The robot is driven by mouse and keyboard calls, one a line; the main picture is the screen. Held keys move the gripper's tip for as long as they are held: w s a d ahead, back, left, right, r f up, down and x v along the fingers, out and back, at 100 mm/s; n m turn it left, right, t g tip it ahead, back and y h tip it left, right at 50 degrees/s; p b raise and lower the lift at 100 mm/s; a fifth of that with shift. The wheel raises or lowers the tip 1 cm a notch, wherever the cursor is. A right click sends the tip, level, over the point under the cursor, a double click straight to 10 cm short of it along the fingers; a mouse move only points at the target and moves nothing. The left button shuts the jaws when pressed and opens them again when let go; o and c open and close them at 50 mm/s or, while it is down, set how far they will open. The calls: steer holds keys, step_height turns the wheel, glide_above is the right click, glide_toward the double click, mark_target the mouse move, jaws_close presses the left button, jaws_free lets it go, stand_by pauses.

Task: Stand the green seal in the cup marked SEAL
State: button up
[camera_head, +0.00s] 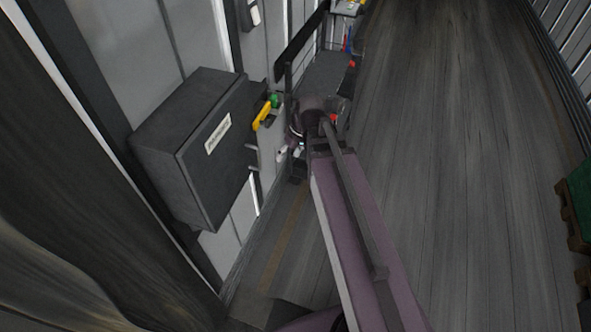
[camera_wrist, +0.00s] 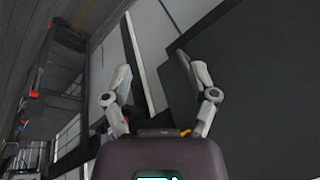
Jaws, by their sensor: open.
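A small green piece (camera_head: 275,100) shows by a yellow handle (camera_head: 262,115) on the wall fitting in the head view. I cannot tell whether it is the green seal. No cup marked SEAL can be made out in either view. My gripper (camera_head: 291,152) is partly hidden by my arm, in front of the wall and just below the yellow handle. In the wrist view my gripper (camera_wrist: 161,78) has its two fingers spread wide, with nothing between them. A small yellow bit shows behind the right finger's base.
A dark wall box (camera_head: 205,180) with a white label sticks out left of my gripper. Beyond my arm is a dark shelf (camera_head: 325,72) with small red and blue things near it. A green-topped pallet (camera_head: 580,200) stands at the right edge. The plank floor (camera_head: 455,150) between is clear.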

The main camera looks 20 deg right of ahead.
steer(key=s+m+h, duration=0.1)
steer(key=s, duration=0.1)
steer(key=s+m+h, duration=0.1)
steer(key=s, duration=0.1)
steer(key=s+f+m+g+h, duration=0.1)
steer(key=s, duration=0.1)
steer(key=shift+d, duration=0.15)
step_height(320, 180, down, 11)
steer(key=b, duration=1.1)
steer(key=shift+f, duration=0.15)
steer(key=shift+w, duration=0.1)
stand_by(0.5)
